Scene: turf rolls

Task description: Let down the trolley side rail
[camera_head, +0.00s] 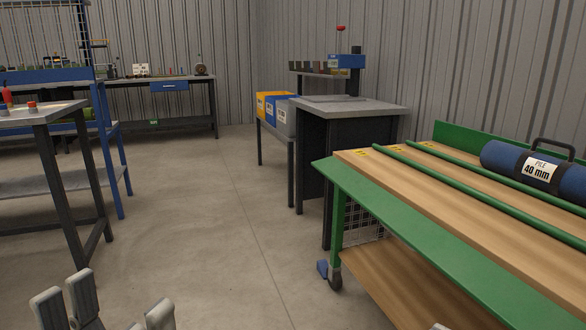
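The trolley (380,272) stands at the right, with a green frame and a wooden deck (372,163). A green side rail (410,228) runs along its near edge. It looks folded outward and down from the deck edge, though its exact tilt is hard to judge. The far green rail (470,138) stands upright. My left gripper (118,308) is at the bottom left, well apart from the trolley. Its fingers are spread with nothing seen between them. Only a small grey tip, likely of my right gripper (439,327), shows at the bottom edge, in front of the trolley.
A blue roll (510,161) labelled "PILE 40 mm" with a black handle lies on the deck by two green bars (460,186). A grey-topped bench (350,107) and coloured bins (272,107) stand behind. A worktable (38,113) is at left. The middle floor (215,220) is clear.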

